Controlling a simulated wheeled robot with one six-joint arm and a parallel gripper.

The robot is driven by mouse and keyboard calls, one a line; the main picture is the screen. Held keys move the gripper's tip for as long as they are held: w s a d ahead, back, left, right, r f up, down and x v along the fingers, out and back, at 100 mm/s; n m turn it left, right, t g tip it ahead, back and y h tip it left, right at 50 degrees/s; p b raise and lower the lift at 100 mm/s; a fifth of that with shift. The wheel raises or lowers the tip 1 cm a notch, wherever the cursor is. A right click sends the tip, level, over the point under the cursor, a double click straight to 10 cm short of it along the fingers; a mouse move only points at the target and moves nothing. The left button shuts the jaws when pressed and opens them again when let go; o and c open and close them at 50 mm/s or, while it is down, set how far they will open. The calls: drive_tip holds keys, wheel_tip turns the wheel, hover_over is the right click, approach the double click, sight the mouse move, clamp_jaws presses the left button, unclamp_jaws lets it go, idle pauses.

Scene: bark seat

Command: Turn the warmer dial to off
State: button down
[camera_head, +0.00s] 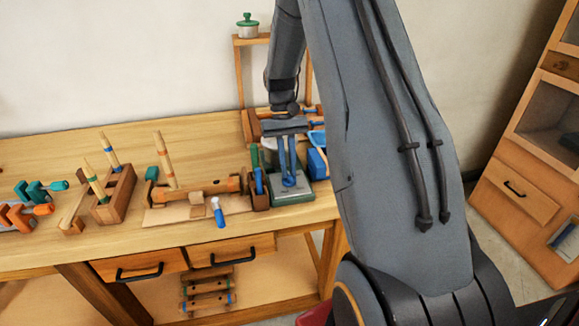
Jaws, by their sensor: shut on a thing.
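The warmer (297,195) is a low grey-green box near the right end of the wooden workbench, with a pale round pot (270,144) on it, partly hidden behind my gripper. My gripper (289,182) points down over the front of the warmer. Its two blue fingers are close together, with their tips at the warmer's front top, shut on the dial. The dial itself is mostly hidden by the fingertips, so its setting cannot be read.
A blue container (317,163) stands right of the warmer, and a small brown holder (259,199) stands close on its left. A wooden lathe-like tool (205,192) and a blue-handled tool (219,215) lie further left.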

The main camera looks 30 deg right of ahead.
drive_tip(key=shift+s+f, duration=0.1)
drive_tip(key=shift+s, duration=0.15)
drive_tip(key=c, duration=1.8)
unclamp_jaws()
drive_tip(key=shift+w, duration=0.15)
drive_tip(key=shift+w+r, duration=0.2)
drive_tip(key=shift+r, duration=0.25)
drive_tip(key=b+v, duration=0.2)
drive_tip(key=v, duration=0.4)
drive_tip(key=shift+r, duration=0.4)
drive_tip(key=shift+w, duration=0.1)
